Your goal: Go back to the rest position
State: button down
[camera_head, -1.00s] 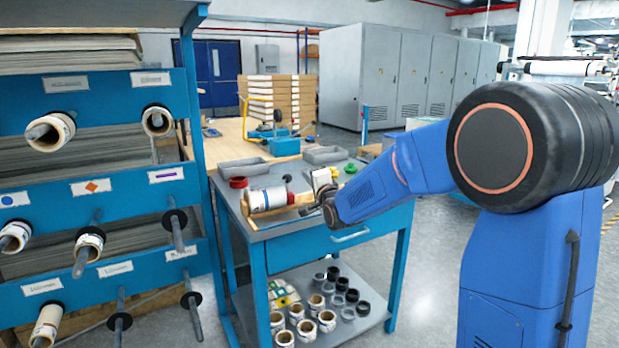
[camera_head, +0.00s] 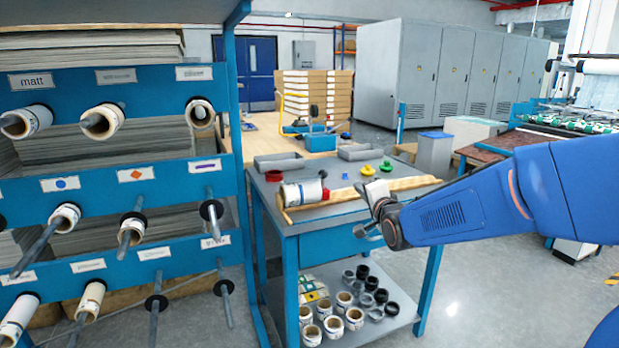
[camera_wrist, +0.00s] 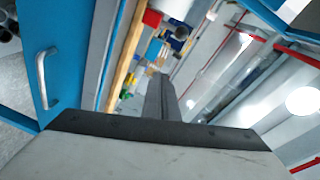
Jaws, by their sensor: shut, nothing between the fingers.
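My gripper (camera_head: 368,228) is at the front right of the blue workbench (camera_head: 318,246), by the bench's front edge. In the wrist view its fingers (camera_wrist: 160,98) are together with nothing between them. My blue arm reaches in from the right in the head view. A roll with a white and blue label (camera_head: 303,192) lies on a wooden cradle (camera_head: 408,184) on the bench top, to the left of my gripper and apart from it. The drawer handle (camera_wrist: 46,78) shows at the left in the wrist view.
A blue rack (camera_head: 150,128) with rolls on pegs stands at the left. The bench top also holds grey trays (camera_head: 279,163), a red ring (camera_head: 273,177) and small coloured pieces. Cores (camera_head: 345,300) stand on the lower shelf. Grey cabinets (camera_head: 455,72) are behind. Floor at the lower right is clear.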

jog(key=s+d+f+n+g+h, duration=0.1)
jog(key=s+f+n+g, duration=0.3)
jog(key=s, duration=1)
jog(key=s+d+f+n+g+h, duration=0.1)
jog(key=s+d+f+n+g, duration=0.3)
jog(key=s, duration=1)
jog(key=s+d+f+n+g, duration=0.3)
jog(key=s+f+n+g, duration=0.1)
jog(key=s, duration=1)
jog(key=shift+s+f+n+h, duration=0.3)
jog(key=shift+s+f+h, duration=0.1)
jog(key=shift+f, duration=0.25)
